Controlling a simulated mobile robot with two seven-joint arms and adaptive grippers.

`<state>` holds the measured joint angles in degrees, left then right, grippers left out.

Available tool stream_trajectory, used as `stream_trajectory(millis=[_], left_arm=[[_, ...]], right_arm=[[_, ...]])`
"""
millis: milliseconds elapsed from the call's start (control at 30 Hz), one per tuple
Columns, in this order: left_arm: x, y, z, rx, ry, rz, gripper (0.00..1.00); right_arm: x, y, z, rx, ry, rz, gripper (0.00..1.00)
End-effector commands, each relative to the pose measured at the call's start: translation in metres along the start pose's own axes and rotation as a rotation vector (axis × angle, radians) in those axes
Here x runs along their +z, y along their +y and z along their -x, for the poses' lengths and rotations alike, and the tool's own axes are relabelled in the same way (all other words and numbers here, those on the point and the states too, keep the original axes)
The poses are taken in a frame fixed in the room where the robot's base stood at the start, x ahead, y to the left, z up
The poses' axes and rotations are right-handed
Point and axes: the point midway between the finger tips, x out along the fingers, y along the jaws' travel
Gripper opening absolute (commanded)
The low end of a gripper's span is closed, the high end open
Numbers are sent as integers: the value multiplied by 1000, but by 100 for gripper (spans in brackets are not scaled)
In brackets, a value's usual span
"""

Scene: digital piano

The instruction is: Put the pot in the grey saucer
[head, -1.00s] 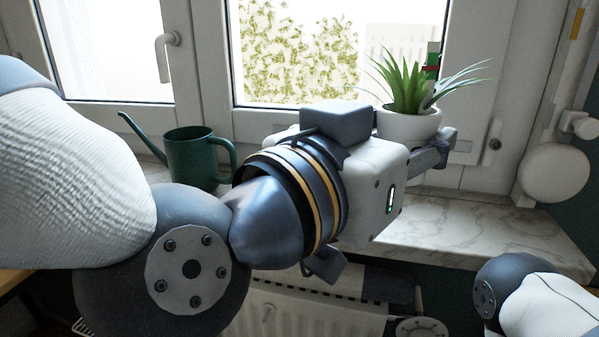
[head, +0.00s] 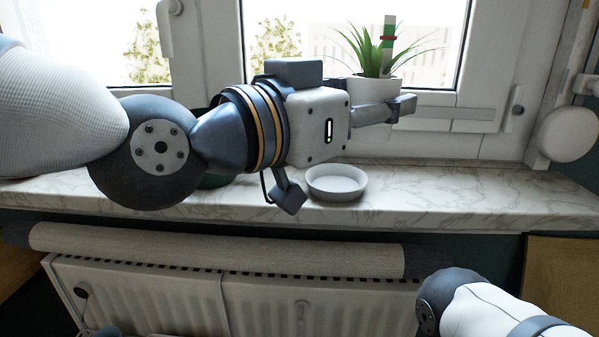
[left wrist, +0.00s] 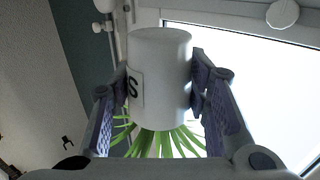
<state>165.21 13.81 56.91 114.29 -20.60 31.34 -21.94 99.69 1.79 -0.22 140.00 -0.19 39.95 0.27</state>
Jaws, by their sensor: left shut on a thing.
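The white pot (head: 374,91) with a spiky green plant is held up in front of the window in the head view. My left gripper (head: 385,109) is shut on the pot. In the left wrist view the pot (left wrist: 161,80) sits between both fingers (left wrist: 162,88), with a dark letter mark on its side and the leaves pointing down the picture. The grey saucer (head: 336,184) is round, shallow and empty. It rests on the marble sill, below the pot in the picture and a little to its left. My right gripper is out of view.
The marble windowsill (head: 455,197) is clear to the right of the saucer. A dark green watering can (head: 214,181) is mostly hidden behind my left arm. A radiator (head: 180,295) and a rolled mat (head: 215,248) are below the sill.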

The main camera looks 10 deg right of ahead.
Motion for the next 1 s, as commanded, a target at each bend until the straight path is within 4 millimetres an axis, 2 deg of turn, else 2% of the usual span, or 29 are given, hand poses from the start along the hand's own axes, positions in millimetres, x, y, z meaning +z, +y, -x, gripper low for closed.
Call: stream_trajectory(millis=[33,100,200,300,467,633,967,1000], left_arm=[[9,-16,-7,-5,2,9,6],[21,-34,-15,-5,2,8,6],[45,-51,-23,-2,2,6,6],[57,-62,-29,-2,4,3,6],[69,-71,-33,-2,5,0,6],[98,-71,-33,-1,4,-1,6],[101,-71,-33,-1,5,-3,6],[103,-70,-33,-1,3,-3,45]], right_arm=[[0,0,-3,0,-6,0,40],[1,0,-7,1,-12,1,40],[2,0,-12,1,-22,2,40],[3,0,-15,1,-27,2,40],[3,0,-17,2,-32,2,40],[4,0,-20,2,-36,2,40],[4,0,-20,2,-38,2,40],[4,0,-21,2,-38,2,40]])
